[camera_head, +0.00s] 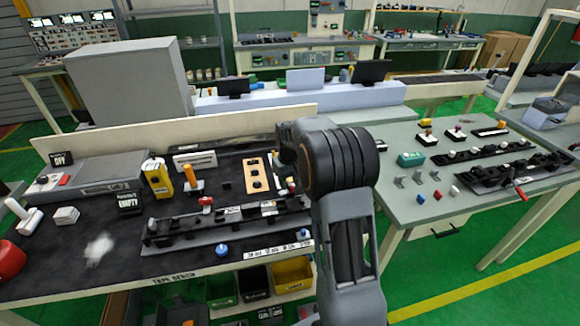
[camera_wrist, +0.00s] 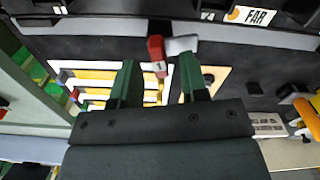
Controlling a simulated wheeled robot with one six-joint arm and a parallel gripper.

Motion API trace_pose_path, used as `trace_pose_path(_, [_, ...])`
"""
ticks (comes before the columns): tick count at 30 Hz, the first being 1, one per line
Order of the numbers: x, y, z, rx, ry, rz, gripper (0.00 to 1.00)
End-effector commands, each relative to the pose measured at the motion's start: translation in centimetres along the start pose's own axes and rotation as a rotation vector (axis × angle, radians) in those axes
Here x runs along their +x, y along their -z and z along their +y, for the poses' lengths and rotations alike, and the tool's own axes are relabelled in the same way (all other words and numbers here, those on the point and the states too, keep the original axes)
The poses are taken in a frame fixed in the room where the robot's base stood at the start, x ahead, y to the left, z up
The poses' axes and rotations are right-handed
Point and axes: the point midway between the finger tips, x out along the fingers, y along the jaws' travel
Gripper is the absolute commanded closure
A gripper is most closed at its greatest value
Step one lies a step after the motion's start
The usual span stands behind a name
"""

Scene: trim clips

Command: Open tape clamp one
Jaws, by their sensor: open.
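Tape clamp one, a red lever (camera_wrist: 156,50) marked "1" with a grey metal arm (camera_wrist: 181,44), shows at the top middle of the wrist view. It lies beside the dark fixture rail (camera_wrist: 120,25). My gripper (camera_wrist: 157,64) is open, its two dark green fingers apart, with the lower end of the red lever appearing between the fingertips. I cannot tell whether they touch it. In the camera_head view the rail (camera_head: 190,233) lies along the bench front. My arm hides most of the gripper there.
A tan board with holes (camera_head: 257,175) lies behind the rail. An orange-handled tool (camera_head: 193,178) and a yellow device (camera_head: 158,178) stand left of it. A blue knob (camera_head: 221,249) sits at the front. A second bench (camera_head: 440,205) with parts is on the right.

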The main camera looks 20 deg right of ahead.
Motion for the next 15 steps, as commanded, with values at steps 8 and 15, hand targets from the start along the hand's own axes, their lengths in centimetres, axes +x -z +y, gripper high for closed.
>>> trace_pose_path(8, [-5.5, 0.0, 0.0, 0.0, -0.001, 0.004, 0.6])
trace_pose_path(15, [-9.9, 0.0, 0.0, 0.0, -0.001, 0.003, 0.6])
